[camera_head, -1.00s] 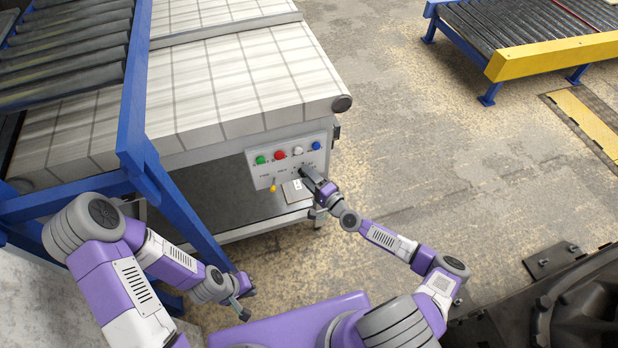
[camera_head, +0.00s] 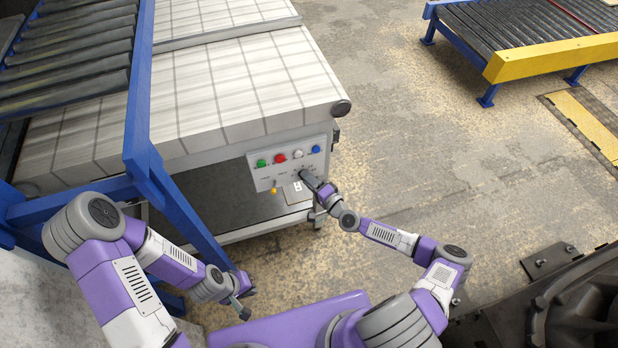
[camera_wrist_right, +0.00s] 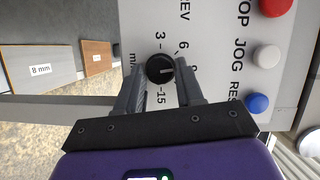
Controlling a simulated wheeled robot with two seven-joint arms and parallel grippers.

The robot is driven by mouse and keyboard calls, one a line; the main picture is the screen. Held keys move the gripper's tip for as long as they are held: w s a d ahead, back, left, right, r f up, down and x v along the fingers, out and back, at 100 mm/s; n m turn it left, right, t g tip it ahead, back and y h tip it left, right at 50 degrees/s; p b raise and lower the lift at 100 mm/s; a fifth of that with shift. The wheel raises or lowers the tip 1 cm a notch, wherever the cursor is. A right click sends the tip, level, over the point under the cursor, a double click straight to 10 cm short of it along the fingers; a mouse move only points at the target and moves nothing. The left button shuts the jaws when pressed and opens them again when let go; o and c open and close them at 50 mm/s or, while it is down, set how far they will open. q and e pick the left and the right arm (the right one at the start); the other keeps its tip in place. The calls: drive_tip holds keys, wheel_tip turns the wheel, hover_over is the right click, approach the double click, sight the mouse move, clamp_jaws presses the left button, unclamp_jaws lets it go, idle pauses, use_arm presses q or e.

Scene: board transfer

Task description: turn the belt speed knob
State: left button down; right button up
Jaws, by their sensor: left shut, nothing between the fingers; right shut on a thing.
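The belt speed knob (camera_wrist_right: 160,69) is a round black knob with a light pointer line, on a light grey control panel (camera_head: 262,176). In the right wrist view the numbers 3, 6 and 15 show around it, and the pointer points toward the right side of the picture. My right gripper (camera_wrist_right: 161,78) is shut on the knob, one finger on each side. In the head view this gripper (camera_head: 305,174) is against the panel and hides the knob. My left gripper (camera_head: 245,304) is shut and empty, low at the left, apart from the panel.
Green (camera_head: 261,163), red (camera_head: 280,158), white (camera_head: 298,154) and blue (camera_head: 316,149) buttons sit above the knob, with a yellow-tipped lever (camera_head: 274,190) at left. A board marked 8 mm (camera_wrist_right: 40,69) lies below the panel. A blue frame (camera_head: 140,110) stands beside my left arm.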

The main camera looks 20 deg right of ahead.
drive_tip(key=shift+a+r+n+g+h+p, duration=0.15)
drive_tip(key=shift+n+g+h+p, duration=0.2)
drive_tip(key=shift+n+h+p, duration=1.3)
drive_tip(key=shift+a+r+n+g+h+p, duration=0.15)
drive_tip(key=shift+n+g+h+p, duration=0.25)
drive_tip(key=shift+n+p, duration=2.35)
drive_tip(key=shift+a+r+n+g+h+p, duration=0.15)
drive_tip(key=shift+n+g+h+p, duration=0.2)
drive_tip(key=shift+n+h+p, duration=1.75)
drive_tip(key=shift+m+y+p, duration=0.4)
drive_tip(key=shift+y+p, duration=0.4)
drive_tip(key=shift+y, duration=0.05)
drive_tip(key=o, duration=1)
drive_tip(key=shift+f, duration=0.1)
drive_tip(key=p+v, duration=0.1)
drive_tip(key=v, duration=0.6)
drive_tip(key=shift+s+p, duration=0.25)
drive_tip(key=shift+p, duration=0.15)
